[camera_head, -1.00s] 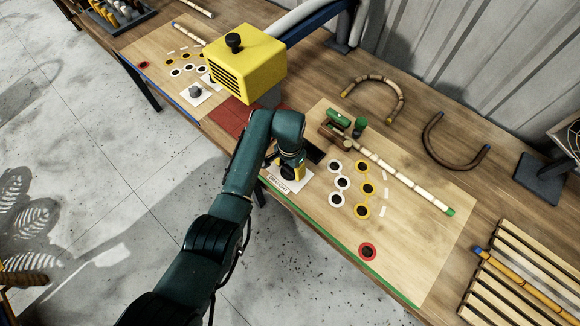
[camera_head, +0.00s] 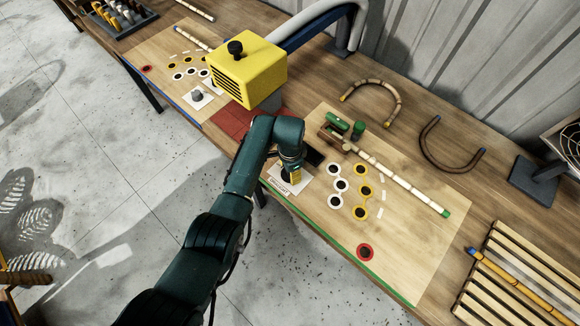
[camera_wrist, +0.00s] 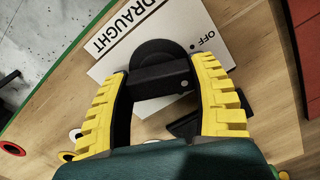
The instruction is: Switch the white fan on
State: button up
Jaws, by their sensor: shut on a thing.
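A black rotary knob (camera_wrist: 160,77) with a raised bar grip sits on a white plate (camera_wrist: 115,65) in the wrist view. The plate reads DRAUGHT, with OFF and a dot beside the knob. My gripper (camera_wrist: 162,88) is shut on the knob, its yellow ribbed fingers on either side of the bar. In the head view my gripper (camera_head: 291,176) is down at this plate (camera_head: 302,184), which lies near the bench's front edge. A fan-like thing with pale spokes (camera_head: 572,140) stands on a dark base at the right edge, partly cut off; I cannot tell whether it turns.
A yellow box (camera_head: 250,70) with a black knob stands left of my gripper. A jointed pale rattan pole (camera_head: 395,180), a green-topped clamp (camera_head: 338,125) and curved canes (camera_head: 372,88) lie to the right. A slatted rack (camera_head: 510,280) is at the lower right.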

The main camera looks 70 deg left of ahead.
jog(key=m+p, duration=0.1)
jog(key=m, duration=0.5)
jog(key=shift+r+p, duration=0.1)
jog(key=shift+p, duration=0.3)
jog(key=m+p, duration=0.1)
jog(key=m, duration=0.6)
jog(key=shift+m, duration=0.3)
jog(key=o, duration=1.2)
notch_tip(320, 180, up, 12)
jog(key=shift+f, duration=0.1)
